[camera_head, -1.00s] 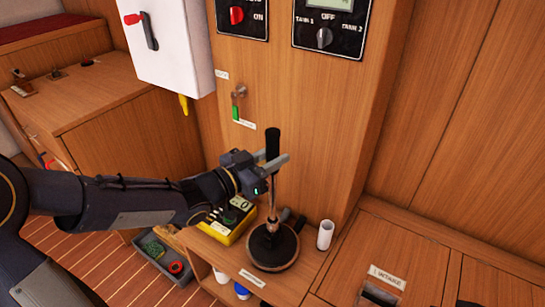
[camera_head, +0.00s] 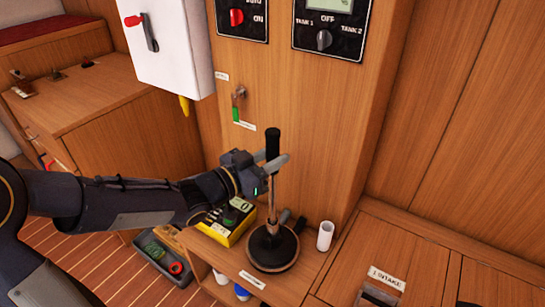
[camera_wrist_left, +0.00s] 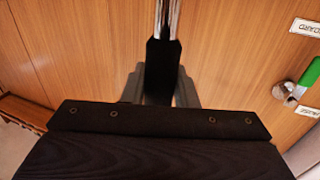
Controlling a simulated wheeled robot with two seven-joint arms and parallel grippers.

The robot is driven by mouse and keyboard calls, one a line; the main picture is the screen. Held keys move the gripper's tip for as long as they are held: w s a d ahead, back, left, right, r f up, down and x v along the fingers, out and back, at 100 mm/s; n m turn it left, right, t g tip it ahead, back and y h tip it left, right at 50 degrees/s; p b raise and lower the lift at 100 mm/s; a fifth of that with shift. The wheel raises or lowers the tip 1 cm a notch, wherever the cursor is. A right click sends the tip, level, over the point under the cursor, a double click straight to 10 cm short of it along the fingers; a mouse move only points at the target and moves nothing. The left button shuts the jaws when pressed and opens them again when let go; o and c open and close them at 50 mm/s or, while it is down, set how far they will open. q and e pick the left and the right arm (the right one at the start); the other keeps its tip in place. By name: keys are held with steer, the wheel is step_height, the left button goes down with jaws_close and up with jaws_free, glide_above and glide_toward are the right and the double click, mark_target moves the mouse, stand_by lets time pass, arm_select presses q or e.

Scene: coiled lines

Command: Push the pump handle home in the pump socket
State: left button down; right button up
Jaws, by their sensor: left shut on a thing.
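The pump handle (camera_head: 272,143) has a black grip above a thin steel rod and stands about upright. The rod's lower end meets the pump socket (camera_head: 273,245), a black dome on a round base on the wooden ledge. I cannot tell how deep the rod sits in it. My left gripper (camera_head: 275,166) comes in from the left and is shut on the handle at the lower part of the black grip. In the left wrist view the grip (camera_wrist_left: 162,62) lies between the fingers, with the shiny rod beyond it. My right gripper is not in view.
A yellow-and-black box (camera_head: 228,220) stands left of the socket, under my forearm. A white cylinder (camera_head: 325,235) stands close on its right. The wooden panel (camera_head: 330,150) rises just behind. A grey tray (camera_head: 163,258) with small items sits lower left.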

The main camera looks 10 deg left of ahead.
mark_target(272, 131)
arm_select(q)
steer(key=c, duration=1.1)
jaws_free()
steer(key=shift+o, duration=0.4)
steer(key=o, duration=0.4)
steer(key=shift+c, duration=0.2)
steer(key=shift+r+p, duration=3.1)
steer(key=shift+r, duration=0.5)
steer(key=shift+f, duration=0.1)
